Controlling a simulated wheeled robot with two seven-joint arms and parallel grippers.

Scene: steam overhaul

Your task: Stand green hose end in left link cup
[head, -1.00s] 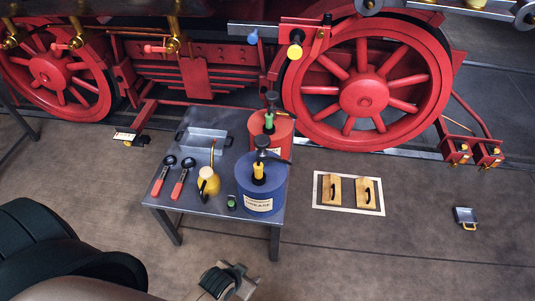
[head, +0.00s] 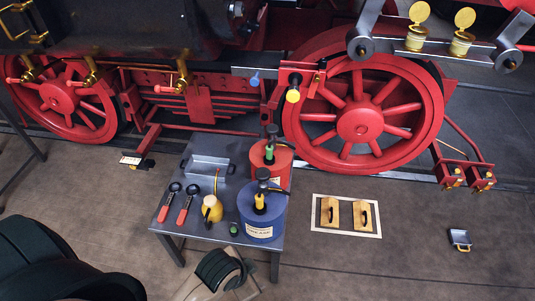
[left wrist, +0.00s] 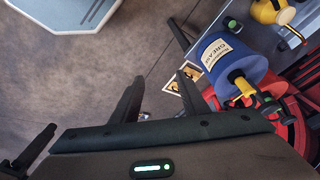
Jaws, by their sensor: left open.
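A green part (head: 269,153), perhaps the green hose end, shows on the pump of the red can (head: 280,172) on the table; I cannot make out a separate hose. Two brass cups with raised round lids stand on a grey bar at the upper right. The left cup (head: 415,38) appears to be the left link cup. My left gripper (left wrist: 160,76) shows two dark fingers, apart and empty, over the floor beside the table. In the head view its arm is low, in front of the table, with the fingers hard to make out. My right gripper is out of view.
The grey table (head: 180,225) also holds a blue grease can (head: 262,222), a yellow oil can (head: 212,209), red-handled tools (head: 184,207) and a metal tray (head: 207,168). Red locomotive wheels (head: 362,122) stand behind. Floor right of the table is mostly clear around two wooden blocks (head: 346,214).

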